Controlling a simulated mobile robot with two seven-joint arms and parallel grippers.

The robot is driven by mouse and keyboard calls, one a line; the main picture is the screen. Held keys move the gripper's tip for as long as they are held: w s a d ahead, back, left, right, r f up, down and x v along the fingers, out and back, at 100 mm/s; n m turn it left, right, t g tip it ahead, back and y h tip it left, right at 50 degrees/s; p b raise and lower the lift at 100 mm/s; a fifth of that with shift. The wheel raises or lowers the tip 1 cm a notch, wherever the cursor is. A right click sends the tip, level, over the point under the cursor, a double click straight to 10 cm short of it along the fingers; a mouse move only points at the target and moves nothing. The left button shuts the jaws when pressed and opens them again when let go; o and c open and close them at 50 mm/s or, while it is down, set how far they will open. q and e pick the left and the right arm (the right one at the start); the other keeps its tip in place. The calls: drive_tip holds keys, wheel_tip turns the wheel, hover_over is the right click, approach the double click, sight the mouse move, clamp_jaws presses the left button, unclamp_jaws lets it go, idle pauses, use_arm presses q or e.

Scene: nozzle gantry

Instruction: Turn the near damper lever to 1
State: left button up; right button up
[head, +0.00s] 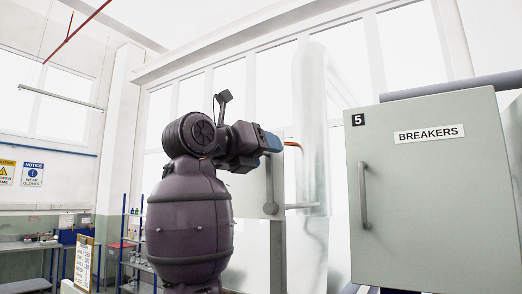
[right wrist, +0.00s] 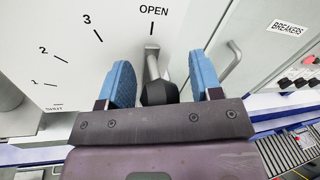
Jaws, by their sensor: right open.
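In the right wrist view a white dial plate (right wrist: 60,25) carries the marks SHUT, 1, 2, 3 and OPEN. A grey lever (right wrist: 152,66) with a dark knob (right wrist: 158,92) points up at the OPEN mark. My right gripper (right wrist: 165,85) is open, with its blue fingers on either side of the knob. There are visible gaps between the knob and both fingers. In the head view my right gripper (head: 270,140) is high in the middle, partly hidden by my own arm. I cannot make out the dial marks there. My left gripper is not in view.
A grey-green cabinet (head: 430,220) labelled BREAKERS, with a vertical handle (head: 363,195), stands close on the right. Shelving (head: 137,240) and a workbench (head: 25,246) are at the far left. Conveyor rollers (right wrist: 290,150) show low right in the right wrist view.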

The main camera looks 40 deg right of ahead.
clamp_jaws()
idle(0.3)
